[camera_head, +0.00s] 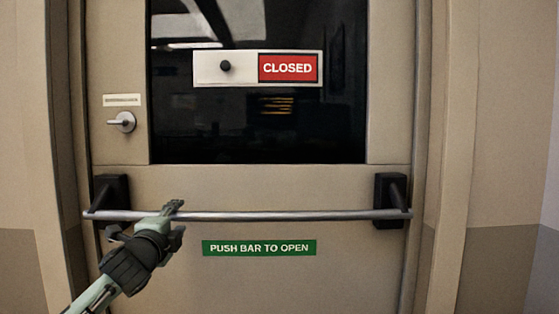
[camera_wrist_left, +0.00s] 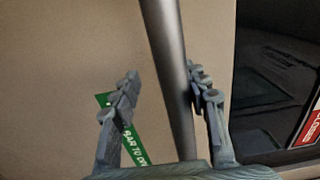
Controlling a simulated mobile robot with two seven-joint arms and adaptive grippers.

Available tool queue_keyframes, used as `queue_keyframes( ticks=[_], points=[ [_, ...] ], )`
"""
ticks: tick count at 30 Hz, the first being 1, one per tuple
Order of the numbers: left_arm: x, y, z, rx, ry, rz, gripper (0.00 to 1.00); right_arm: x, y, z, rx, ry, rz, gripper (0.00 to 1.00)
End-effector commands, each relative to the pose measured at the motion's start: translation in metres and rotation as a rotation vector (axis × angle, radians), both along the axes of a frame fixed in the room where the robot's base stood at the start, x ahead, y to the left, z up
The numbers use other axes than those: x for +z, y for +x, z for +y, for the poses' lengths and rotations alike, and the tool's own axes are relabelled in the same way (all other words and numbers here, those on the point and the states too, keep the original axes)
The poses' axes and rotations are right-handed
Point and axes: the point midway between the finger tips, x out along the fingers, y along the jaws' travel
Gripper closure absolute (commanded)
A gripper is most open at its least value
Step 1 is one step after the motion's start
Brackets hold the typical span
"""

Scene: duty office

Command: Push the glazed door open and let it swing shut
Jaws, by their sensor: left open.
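The beige glazed door (camera_head: 180,280) fills the head view and sits in its frame, looking shut. Its dark window (camera_head: 220,130) is in the upper half. A grey metal push bar (camera_head: 290,215) spans the door between two black end brackets. My left gripper (camera_head: 172,208) is at the left part of the bar. In the left wrist view the open fingers (camera_wrist_left: 160,95) straddle the bar (camera_wrist_left: 165,50), which lies closer to the right finger. Whether a finger touches the bar I cannot tell. My right gripper is in neither view.
A sliding sign reading CLOSED (camera_head: 288,68) is on the window. A green label reading PUSH BAR TO OPEN (camera_head: 259,248) is below the bar. A small lever or turn knob (camera_head: 122,122) is at the door's left. The door frame (camera_head: 455,150) and walls flank both sides.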

Motion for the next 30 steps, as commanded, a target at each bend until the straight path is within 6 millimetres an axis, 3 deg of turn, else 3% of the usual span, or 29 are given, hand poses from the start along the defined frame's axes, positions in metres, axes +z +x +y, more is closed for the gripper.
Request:
queue_keyframes(
  ticks=[22, 30],
  points=[
    [-0.005, 0.013, 0.000, 0.001, 0.001, 0.002, 0.55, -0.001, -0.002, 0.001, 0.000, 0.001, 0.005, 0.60],
    [-0.004, 0.030, 0.002, 0.001, 0.000, 0.002, 0.55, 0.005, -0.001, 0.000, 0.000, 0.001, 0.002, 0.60]
  ],
)
